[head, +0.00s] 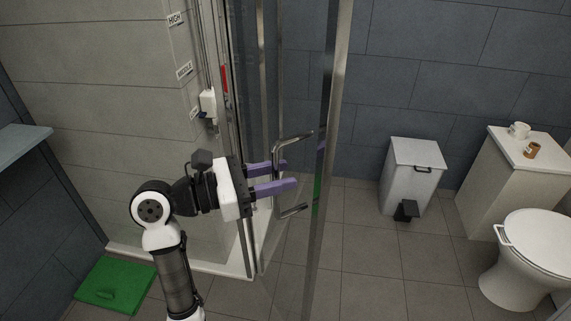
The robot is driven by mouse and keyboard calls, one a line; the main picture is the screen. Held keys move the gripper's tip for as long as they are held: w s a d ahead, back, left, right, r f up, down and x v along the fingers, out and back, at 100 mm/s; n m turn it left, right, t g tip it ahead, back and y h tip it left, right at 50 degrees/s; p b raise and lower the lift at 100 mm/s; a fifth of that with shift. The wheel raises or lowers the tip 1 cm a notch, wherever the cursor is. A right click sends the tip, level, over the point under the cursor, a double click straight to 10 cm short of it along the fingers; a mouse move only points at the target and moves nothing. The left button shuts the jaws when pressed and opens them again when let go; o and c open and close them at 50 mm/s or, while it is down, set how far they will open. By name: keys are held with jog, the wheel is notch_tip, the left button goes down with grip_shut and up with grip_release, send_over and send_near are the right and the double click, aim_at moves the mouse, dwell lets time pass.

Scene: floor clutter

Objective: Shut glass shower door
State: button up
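The glass shower door (326,150) stands open, its metal-edged free side out in the room, right of the shower enclosure. A C-shaped metal door handle (294,212) sticks out to the left from near that edge. My gripper (291,174), with two purple fingers, is at the handle's height and points right. Its fingers are apart and overlap the handle's upright bar in the picture. The fingers partly hide the bar, and I cannot tell whether they touch it.
A white pedal bin (411,172), a cabinet (489,184) with a cup and small jar, and a toilet (522,262) stand at the right. A green mat (116,284) lies at lower left. The tiled floor between door and bin is clear.

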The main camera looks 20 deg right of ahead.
jog(key=shift+s+d, duration=0.1)
jog(key=shift+d, duration=0.85)
grip_shut()
